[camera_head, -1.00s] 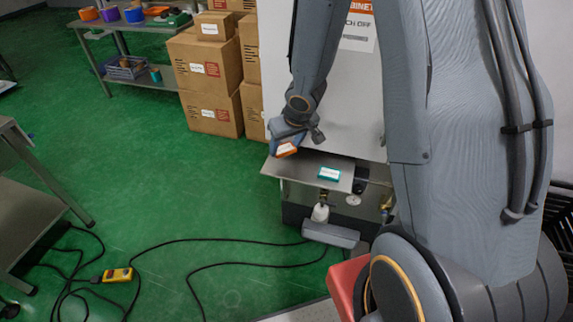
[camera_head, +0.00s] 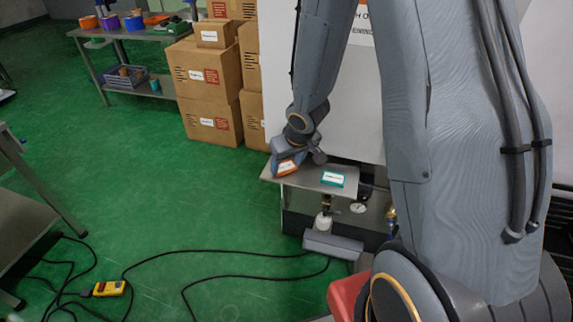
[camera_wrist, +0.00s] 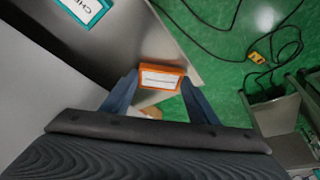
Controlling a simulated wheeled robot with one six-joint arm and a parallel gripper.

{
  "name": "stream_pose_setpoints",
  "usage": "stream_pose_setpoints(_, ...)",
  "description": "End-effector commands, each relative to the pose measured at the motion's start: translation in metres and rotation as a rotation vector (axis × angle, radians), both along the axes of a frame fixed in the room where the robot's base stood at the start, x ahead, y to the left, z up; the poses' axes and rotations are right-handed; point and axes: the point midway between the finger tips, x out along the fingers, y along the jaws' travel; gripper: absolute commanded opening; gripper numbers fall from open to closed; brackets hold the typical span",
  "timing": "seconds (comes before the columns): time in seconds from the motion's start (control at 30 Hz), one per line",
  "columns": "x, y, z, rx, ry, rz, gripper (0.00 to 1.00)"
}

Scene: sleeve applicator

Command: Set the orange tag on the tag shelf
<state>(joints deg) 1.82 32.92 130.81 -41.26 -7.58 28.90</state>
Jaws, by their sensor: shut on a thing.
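The orange tag (camera_wrist: 160,77) with a white label is between the two fingers of my gripper (camera_wrist: 160,88) in the wrist view, and the gripper is shut on it. In the head view the orange tag (camera_head: 286,167) shows at the tip of my gripper (camera_head: 287,162), at the left part of the grey metal shelf (camera_head: 311,177). I cannot tell whether the tag touches the shelf. In the wrist view the shelf (camera_wrist: 185,30) extends under and beyond the tag, with its edge close by.
A teal tag (camera_head: 333,179) lies on the shelf to the right; it also shows in the wrist view (camera_wrist: 84,8). A white cabinet (camera_head: 350,110) stands behind. Cardboard boxes (camera_head: 208,90) are stacked at the back left. Cables and a yellow device (camera_head: 109,289) lie on the green floor.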

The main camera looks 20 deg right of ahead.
Motion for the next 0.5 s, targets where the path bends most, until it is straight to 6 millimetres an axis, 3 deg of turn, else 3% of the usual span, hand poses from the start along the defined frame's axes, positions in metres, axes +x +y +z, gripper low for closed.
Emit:
stream_pose_setpoints(0.2,0.0003,0.0000,-0.0043,0.000,0.000,0.000,0.32)
stream_pose_setpoints(0.23,0.0001,-0.0001,-0.0034,0.000,0.000,0.000,0.59)
stream_pose_setpoints(0.3,0.0001,0.0000,-0.0029,0.000,0.000,0.000,0.71)
stream_pose_setpoints(0.5,0.0001,-0.0001,-0.0028,0.000,0.000,0.000,0.73)
